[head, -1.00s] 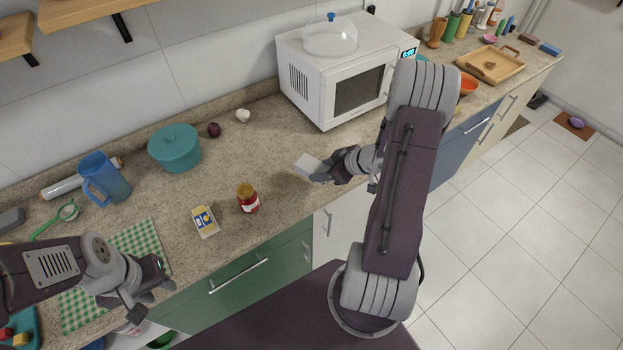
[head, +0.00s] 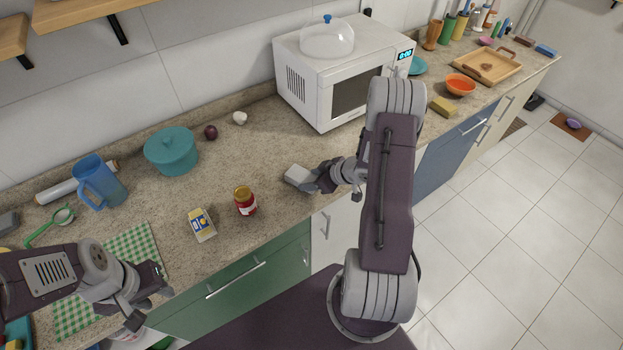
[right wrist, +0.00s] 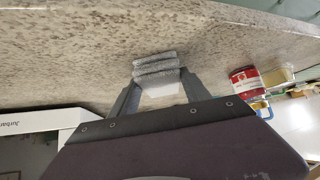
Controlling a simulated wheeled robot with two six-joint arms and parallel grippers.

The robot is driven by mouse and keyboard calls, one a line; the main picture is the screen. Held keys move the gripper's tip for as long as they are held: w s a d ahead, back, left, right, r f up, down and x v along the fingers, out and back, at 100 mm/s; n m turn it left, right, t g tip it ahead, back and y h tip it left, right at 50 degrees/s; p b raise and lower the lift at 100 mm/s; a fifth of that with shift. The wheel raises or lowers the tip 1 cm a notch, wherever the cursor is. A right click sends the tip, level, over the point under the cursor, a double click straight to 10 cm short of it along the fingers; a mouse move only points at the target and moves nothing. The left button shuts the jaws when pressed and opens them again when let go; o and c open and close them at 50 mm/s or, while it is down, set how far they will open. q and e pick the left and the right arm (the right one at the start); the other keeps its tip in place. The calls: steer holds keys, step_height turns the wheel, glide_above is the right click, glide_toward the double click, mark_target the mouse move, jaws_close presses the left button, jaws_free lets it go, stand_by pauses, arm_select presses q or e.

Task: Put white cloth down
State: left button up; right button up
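The white cloth (head: 297,175) is a small folded block at the tip of my right gripper (head: 311,181), over the front part of the counter, right of the red jar. In the right wrist view the folded cloth (right wrist: 156,67) shows as grey-white layers between the two fingers (right wrist: 158,88), which are shut on it. I cannot tell whether its underside touches the counter. My left gripper (head: 150,291) is empty and its fingers look apart, over the counter's front edge by the green checked cloth.
The speckled counter (head: 262,148) is bare around the white cloth. A red jar (head: 245,203) and a yellow-and-white box (head: 201,224) stand to its left, a teal pot (head: 171,151) further back. The microwave (head: 343,75) stands behind it. A green checked cloth (head: 130,245) lies at left.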

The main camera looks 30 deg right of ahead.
steer(key=shift+o, duration=1.4)
steer(key=shift+r, duration=0.3)
steer(key=p+v, duration=0.2)
steer(key=v, duration=1)
steer(key=w+r+m+g+h, duration=0.1)
steer(key=w+r+m+h, duration=0.1)
steer(key=w+h, duration=0.25)
steer(key=s+a+r+m+g, duration=0.1)
steer(key=s+a+m+g, duration=0.2)
steer(key=s+a, duration=1.1)
steer(key=a+g, duration=0.2)
steer(key=shift+r+m+g+y, duration=0.3)
steer(key=shift+r+g+y, duration=0.05)
steer(key=shift+g, duration=0.05)
steer(key=shift+a, duration=0.1)
